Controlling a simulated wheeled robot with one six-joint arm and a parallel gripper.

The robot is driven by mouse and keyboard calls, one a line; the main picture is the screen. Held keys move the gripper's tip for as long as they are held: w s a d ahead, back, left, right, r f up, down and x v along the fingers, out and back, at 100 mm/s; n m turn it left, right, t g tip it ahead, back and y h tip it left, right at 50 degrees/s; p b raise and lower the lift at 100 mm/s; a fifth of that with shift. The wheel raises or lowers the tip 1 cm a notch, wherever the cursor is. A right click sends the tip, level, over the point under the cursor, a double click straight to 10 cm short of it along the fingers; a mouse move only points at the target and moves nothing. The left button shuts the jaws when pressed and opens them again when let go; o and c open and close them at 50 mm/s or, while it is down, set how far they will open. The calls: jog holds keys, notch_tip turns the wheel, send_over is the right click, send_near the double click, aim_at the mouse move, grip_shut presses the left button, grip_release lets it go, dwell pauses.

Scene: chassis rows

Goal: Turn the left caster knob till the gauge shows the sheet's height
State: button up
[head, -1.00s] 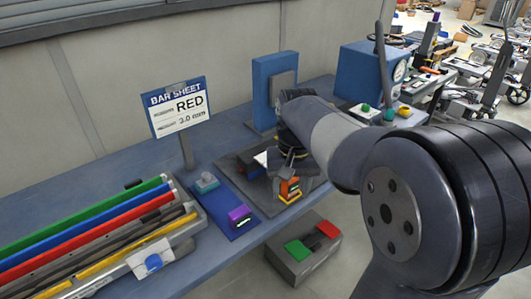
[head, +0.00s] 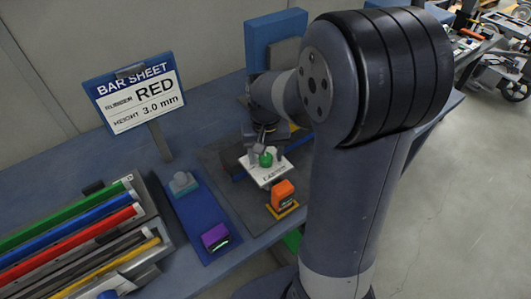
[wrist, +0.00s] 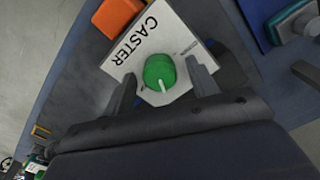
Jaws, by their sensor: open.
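A round green knob (head: 266,160) with a white pointer mark sits on a white plate (head: 270,178) on the dark mat. In the wrist view the plate (wrist: 128,38) reads CASTER, and the knob (wrist: 160,70) lies between the fingers of my gripper (wrist: 163,80). The fingers are open, one on each side; contact with the knob cannot be told. In the head view my gripper (head: 264,150) is at the plate, partly hidden by my arm. The sheet (head: 137,92) reads RED, height 3.0 mm. No gauge face is visible now.
An orange block (head: 283,194) stands just in front of the plate. A purple device (head: 215,237) and a small grey-topped item (head: 182,182) are on a blue mat to the left. Coloured bars (head: 75,235) lie in a rack at far left. A blue block (head: 275,35) stands behind.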

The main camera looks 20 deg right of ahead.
jog(key=c, duration=1)
jog(key=shift+o, duration=0.2)
jog(key=shift+n, duration=2.9)
jog(key=o, duration=1)
jog(key=shift+c, duration=0.2)
jog(key=shift+r, duration=0.15)
